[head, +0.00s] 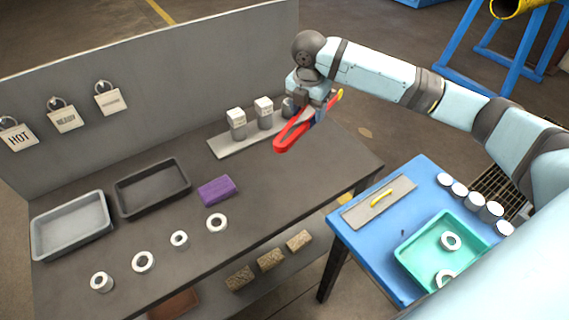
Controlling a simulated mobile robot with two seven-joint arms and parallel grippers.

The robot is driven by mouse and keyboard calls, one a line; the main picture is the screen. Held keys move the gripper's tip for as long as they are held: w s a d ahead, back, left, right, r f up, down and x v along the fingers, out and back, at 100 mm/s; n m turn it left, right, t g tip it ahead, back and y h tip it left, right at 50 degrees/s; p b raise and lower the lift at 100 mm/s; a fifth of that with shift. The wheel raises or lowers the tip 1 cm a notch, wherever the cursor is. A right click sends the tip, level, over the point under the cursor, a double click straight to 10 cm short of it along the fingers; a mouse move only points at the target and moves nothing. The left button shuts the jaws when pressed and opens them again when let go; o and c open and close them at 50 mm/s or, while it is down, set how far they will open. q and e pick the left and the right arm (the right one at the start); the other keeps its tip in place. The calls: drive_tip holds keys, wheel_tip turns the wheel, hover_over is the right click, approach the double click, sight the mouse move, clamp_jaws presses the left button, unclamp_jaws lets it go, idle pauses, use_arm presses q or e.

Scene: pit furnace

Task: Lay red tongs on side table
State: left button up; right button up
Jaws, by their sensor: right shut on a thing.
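The red tongs (292,134) are in my right gripper (318,105), which is shut on them. They hang above the right end of the dark workbench, with the red end pointing down and left. My right gripper's fingertips are partly hidden by the wrist and the tongs. The blue side table (347,237) stands at the lower right, apart from the tongs. It bears a grey plate, a green tray and several white-topped cylinders. My left gripper is not in the head view.
The workbench (262,212) holds a grey tray (103,240), a black tray (176,207), a purple block (217,190) and several white rings. The green tray (412,272) holds white rings.

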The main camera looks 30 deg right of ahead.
hover_over(304, 167)
wheel_tip(304, 167, down, 14)
drive_tip(key=shift+s+a+r, duration=0.1)
drive_tip(key=shift+f, duration=2.4)
drive_tip(key=o, duration=0.6)
wheel_tip(304, 167, up, 12)
drive_tip(key=a, duration=0.1)
drive_tip(key=shift+s, duration=0.25)
